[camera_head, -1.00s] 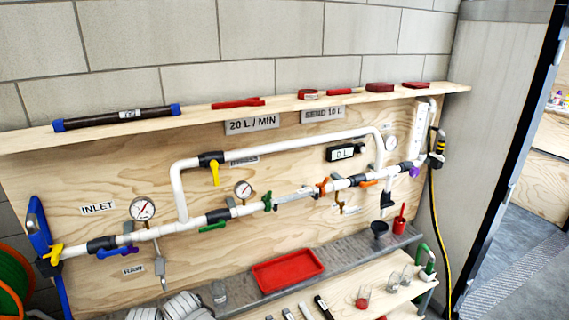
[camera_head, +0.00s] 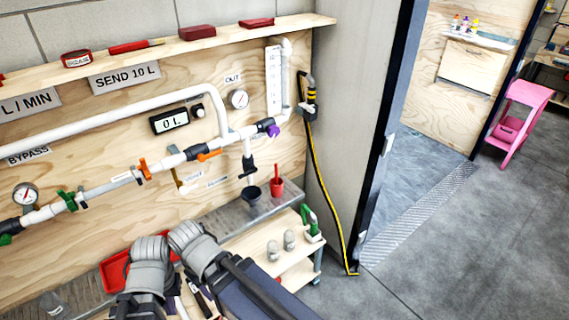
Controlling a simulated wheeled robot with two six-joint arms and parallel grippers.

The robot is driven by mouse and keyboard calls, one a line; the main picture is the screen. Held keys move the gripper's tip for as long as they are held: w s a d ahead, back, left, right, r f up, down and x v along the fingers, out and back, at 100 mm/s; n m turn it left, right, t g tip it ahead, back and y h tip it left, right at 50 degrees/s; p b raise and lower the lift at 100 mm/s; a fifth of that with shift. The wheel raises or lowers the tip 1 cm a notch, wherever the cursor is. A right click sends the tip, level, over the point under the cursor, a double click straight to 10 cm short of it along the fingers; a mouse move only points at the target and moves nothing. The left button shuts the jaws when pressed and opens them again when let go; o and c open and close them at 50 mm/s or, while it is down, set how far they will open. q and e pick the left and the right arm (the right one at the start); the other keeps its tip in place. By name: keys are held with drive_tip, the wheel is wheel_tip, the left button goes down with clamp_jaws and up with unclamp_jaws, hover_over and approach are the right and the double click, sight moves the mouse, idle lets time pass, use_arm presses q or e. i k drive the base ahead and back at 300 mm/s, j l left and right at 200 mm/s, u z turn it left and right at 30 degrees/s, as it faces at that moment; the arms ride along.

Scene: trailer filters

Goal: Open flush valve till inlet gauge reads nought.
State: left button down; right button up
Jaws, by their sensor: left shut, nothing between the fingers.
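My left gripper (camera_head: 150,255) is low in the picture, in front of the bench, shut and empty. A second grey ridged arm end, seemingly my right, is beside it with a dark link running to the lower right; its fingers cannot be made out. The inlet gauge and the flush valve are outside the current view, off to the left. A small round gauge (camera_head: 26,195) on the lower pipe near the left edge is a different one. No gripper touches the pipework.
The pipe run carries a green valve (camera_head: 68,200), an orange valve (camera_head: 145,169) and a purple valve (camera_head: 272,130). The counter (camera_head: 174,122) reads 0 L. A red tray (camera_head: 115,274) is partly behind my arms. Open floor and a pink step stool (camera_head: 520,112) are at the right.

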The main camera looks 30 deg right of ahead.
sight(254, 169)
drive_tip(key=i+l, duration=0.2)
drive_tip(key=l, duration=0.15)
drive_tip(key=i+l+z, duration=0.15)
drive_tip(key=l, duration=0.25)
drive_tip(key=i+l, duration=0.25)
drive_tip(key=i+l+z, duration=0.1)
drive_tip(key=i+l, duration=0.15)
drive_tip(key=k, duration=0.5)
drive_tip(key=k+j+z, duration=0.1)
drive_tip(key=z, duration=1.25)
drive_tip(key=k+j, duration=0.9)
drive_tip(key=j, duration=0.15)
